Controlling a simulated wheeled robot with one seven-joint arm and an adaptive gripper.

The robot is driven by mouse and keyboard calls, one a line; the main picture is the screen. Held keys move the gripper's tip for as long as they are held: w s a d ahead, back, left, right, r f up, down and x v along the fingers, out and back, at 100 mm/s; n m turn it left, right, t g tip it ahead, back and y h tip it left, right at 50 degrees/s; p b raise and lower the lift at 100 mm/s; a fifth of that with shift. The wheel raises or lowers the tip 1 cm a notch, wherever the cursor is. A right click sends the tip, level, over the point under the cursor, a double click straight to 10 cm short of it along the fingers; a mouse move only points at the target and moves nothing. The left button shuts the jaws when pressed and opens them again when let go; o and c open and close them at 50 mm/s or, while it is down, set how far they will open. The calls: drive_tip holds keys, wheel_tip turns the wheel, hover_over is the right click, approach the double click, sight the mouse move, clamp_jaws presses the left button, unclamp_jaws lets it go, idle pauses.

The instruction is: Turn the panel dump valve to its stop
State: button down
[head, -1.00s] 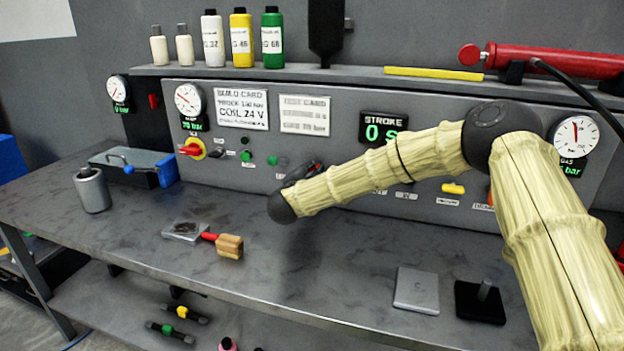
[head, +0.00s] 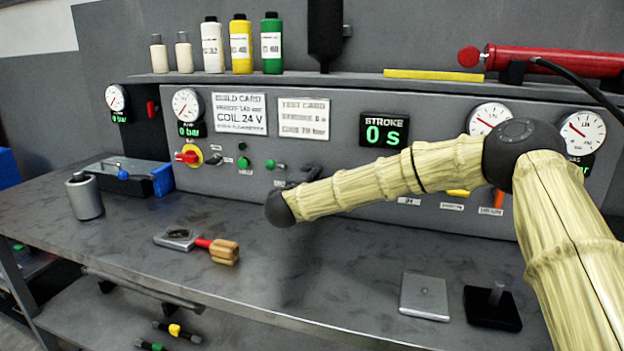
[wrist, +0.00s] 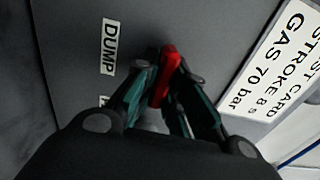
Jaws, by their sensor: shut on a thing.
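The dump valve's red handle (wrist: 170,62) shows in the wrist view, beside a white DUMP label (wrist: 109,47) on the grey panel. My gripper (wrist: 166,80) is shut on this handle, with one finger on each side. In the head view my gripper (head: 312,172) is a dark shape against the panel front, below the test card, and partly behind my forearm's end. The red handle cannot be made out there. The pressure gauge (head: 187,105) at the panel's left has a readout of 0 bar.
Red-and-yellow knob (head: 188,155) and green button (head: 243,162) sit left of my gripper. The test card (head: 303,117) is above it. On the bench (head: 330,255) lie a wooden-headed tool (head: 224,251) and a grey plate (head: 424,296); the bench between them is clear.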

drive_tip(key=shift+a+f, duration=0.1)
drive_tip(key=shift+f, duration=0.2)
drive_tip(key=c, duration=1.6)
unclamp_jaws()
drive_tip(key=shift+s, duration=0.1)
drive_tip(key=shift+o, duration=0.7)
drive_tip(key=shift+r, duration=0.2)
drive_tip(key=v, duration=1.2)
drive_tip(key=shift+f, duration=0.1)
